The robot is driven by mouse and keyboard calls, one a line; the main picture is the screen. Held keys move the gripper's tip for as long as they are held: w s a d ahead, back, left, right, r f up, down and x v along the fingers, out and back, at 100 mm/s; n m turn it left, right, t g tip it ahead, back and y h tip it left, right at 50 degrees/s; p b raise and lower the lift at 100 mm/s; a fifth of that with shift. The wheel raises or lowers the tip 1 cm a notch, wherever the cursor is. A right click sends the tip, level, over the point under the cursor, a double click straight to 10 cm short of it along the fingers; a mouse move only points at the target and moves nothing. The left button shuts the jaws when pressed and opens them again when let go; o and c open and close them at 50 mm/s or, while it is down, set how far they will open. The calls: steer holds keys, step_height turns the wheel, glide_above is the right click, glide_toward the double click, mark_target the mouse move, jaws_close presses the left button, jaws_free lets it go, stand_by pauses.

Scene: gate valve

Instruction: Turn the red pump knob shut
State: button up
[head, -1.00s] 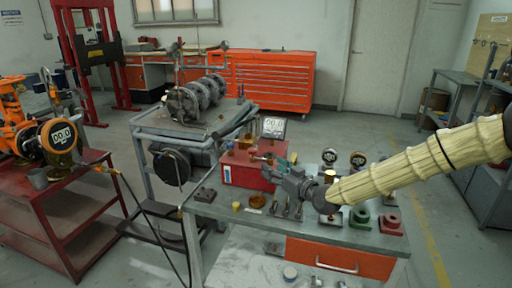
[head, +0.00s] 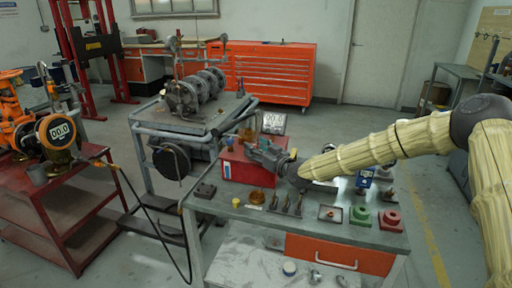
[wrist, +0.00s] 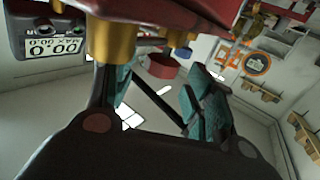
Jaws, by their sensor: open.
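The red pump box (head: 238,165) stands at the back left of the workbench, and its underside or side fills the top of the wrist view (wrist: 175,12). In the wrist view a short red round part (wrist: 163,66), which looks like the knob, shows between and beyond my fingers, with a gap around it. My gripper (wrist: 160,88) is open, its teal fingers apart and empty. In the head view my gripper (head: 258,150) is at the front right of the red box and covers part of it. The knob cannot be made out there.
A brass cylinder (wrist: 110,42) is close to one finger in the wrist view. A digital display (head: 273,123) stands behind the box. A green block (head: 360,215), a red block (head: 389,220) and small fittings lie on the bench (head: 320,232). A valve cart stands behind.

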steer(key=shift+w+a, duration=0.1)
steer(key=shift+w, duration=0.15)
steer(key=shift+c, duration=0.4)
steer(key=c, duration=0.9)
